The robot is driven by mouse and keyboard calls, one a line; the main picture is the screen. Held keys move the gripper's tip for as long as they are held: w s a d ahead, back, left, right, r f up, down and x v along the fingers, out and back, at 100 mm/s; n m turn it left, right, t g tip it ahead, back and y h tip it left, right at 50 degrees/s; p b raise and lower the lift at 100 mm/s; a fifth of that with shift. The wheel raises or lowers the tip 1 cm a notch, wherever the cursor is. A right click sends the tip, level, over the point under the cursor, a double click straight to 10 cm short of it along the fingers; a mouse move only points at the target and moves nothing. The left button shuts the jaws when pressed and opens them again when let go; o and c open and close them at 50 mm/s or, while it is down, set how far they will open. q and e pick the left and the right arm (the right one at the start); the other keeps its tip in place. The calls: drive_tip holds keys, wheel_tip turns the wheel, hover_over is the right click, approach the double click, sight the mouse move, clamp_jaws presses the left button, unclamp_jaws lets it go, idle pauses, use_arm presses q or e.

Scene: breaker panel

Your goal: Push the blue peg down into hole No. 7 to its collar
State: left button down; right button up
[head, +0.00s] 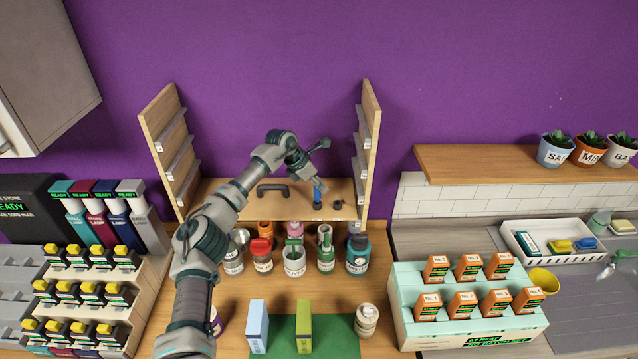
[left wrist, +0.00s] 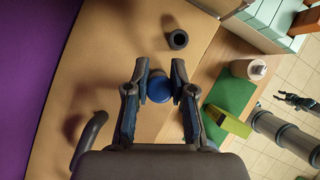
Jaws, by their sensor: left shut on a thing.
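The blue peg (head: 317,187) stands about upright over the wooden board at the back, with a dark part at its foot. My left gripper (head: 315,180) comes down to it from the upper left and is shut on it. In the left wrist view the round blue top of the peg (left wrist: 159,89) sits between the two fingertips (left wrist: 160,84). The peg's lower part and its hole are hidden there, and I cannot read any hole number.
A dark ring (head: 337,205) lies right of the peg, and a dark curved handle (head: 272,188) stands to its left. Wooden side shelves (head: 370,140) flank the board (head: 225,190). Several jars and bottles (head: 294,262) crowd its front edge.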

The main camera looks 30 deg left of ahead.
use_arm(q)
drive_tip(key=shift+f, duration=0.95)
drive_tip(key=c, duration=0.9)
unclamp_jaws()
drive_tip(key=v, duration=1.1)
drive_tip(key=shift+s+a+r, duration=0.2)
drive_tip(key=shift+r, duration=0.1)
